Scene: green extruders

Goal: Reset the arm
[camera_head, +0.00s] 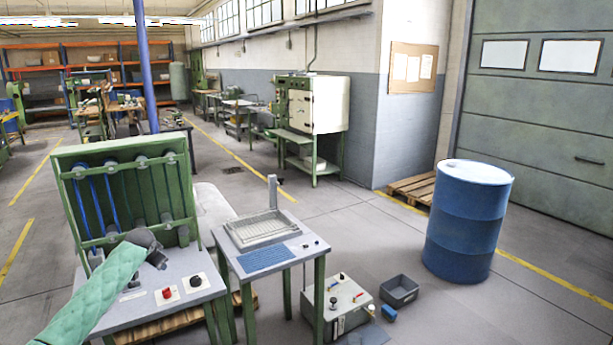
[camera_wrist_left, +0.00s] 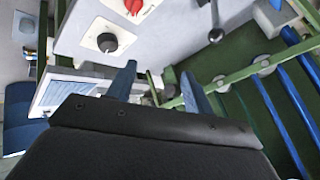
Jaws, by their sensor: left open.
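My left arm, in a light green padded sleeve (camera_head: 95,298), comes in from the lower left in the head view. Its dark left gripper (camera_head: 157,258) is over the grey table of the green extruder, in front of the extruder's lower part. In the left wrist view the left gripper (camera_wrist_left: 158,75) shows two bluish fingers spread apart with nothing between them. The green extruder frame (camera_head: 65,205) holds several blue and dark vertical strands. My right gripper is in neither view.
The extruder table (camera_head: 150,310) carries a red knob (camera_head: 168,293) and a black knob (camera_head: 196,281). To its right stands a small table with a grey tray (camera_head: 262,228). A grey box (camera_head: 338,303), a dark bin (camera_head: 399,291) and a blue barrel (camera_head: 467,222) stand on the floor.

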